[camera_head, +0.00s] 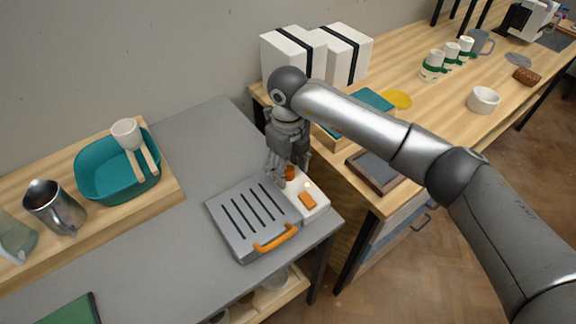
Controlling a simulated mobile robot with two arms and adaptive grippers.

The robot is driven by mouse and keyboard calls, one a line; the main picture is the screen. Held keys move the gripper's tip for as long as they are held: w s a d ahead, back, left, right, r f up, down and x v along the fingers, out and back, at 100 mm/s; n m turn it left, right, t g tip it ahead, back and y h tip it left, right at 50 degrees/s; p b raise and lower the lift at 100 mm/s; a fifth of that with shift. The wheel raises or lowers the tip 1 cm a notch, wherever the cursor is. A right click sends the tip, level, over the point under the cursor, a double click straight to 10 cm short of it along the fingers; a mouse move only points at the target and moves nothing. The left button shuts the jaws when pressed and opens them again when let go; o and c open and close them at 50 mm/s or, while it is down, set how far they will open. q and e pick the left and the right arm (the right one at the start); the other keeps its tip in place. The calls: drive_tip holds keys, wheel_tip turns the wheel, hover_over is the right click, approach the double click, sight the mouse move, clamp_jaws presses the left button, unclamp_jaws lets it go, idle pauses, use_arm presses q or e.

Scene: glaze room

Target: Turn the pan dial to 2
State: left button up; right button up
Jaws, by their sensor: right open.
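The pan (243,221) is a grey appliance with a slotted lid and an orange handle (275,240). It sits on the grey table near its right edge. Its white control panel (316,203) is on the right side, with an orange switch (307,201) and a small pale light. The orange dial (290,173) is at the back of the panel, partly hidden by my gripper. My right gripper (288,177) points down right at the dial, its fingers open on either side of it. I cannot tell whether they touch it. The dial's number marks are not readable. My left gripper is not in view.
A teal basin (112,182) with a white cup and a metal pitcher (55,206) stand on a wooden board at left. White boxes (293,57) and a dark tray (374,170) are on the wooden table at right.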

sight(288, 169)
drive_tip(key=shift+r, duration=4)
